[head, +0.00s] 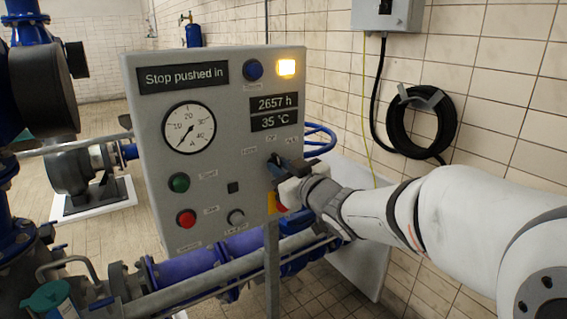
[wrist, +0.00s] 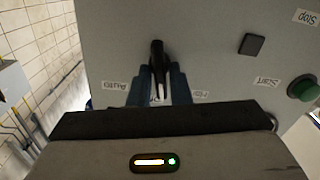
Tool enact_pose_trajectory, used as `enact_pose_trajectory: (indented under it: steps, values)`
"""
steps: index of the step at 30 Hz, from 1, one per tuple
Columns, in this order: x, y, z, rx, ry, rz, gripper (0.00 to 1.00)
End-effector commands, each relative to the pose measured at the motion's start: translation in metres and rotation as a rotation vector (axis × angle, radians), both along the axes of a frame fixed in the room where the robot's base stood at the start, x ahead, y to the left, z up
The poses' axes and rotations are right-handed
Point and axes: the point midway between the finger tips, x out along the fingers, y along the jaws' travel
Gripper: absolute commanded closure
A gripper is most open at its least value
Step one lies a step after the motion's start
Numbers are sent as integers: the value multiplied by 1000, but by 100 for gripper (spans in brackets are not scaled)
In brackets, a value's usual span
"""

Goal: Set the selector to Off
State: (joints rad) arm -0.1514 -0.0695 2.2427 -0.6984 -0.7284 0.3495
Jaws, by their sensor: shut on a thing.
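The selector is a black lever knob (wrist: 157,55) with a white pointer line, on the grey panel face. My gripper (wrist: 162,82) has its blue fingers closed on either side of the knob. The pointer end faces the middle label (wrist: 157,99), which is mostly hidden between the fingers and reads like Off upside down. The Auto label (wrist: 122,87) lies to the left and a partly hidden label (wrist: 200,94) to the right. In the head view my gripper (head: 276,170) is at the panel's right side and covers most of the selector.
A lit yellow lamp (head: 286,67) is at top right. Blue pipes (head: 200,266) run below.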

Motion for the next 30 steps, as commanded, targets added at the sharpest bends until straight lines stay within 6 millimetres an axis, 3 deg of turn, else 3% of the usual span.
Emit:
enact_pose_trajectory:
  steps: [12,28,29,30]
  values:
    - [1,-1,6,161,95,0,100]
    - [1,-1,7,181,105,2,100]
    - [1,0,7,180,105,2,80]
    - [1,0,6,180,106,1,77]
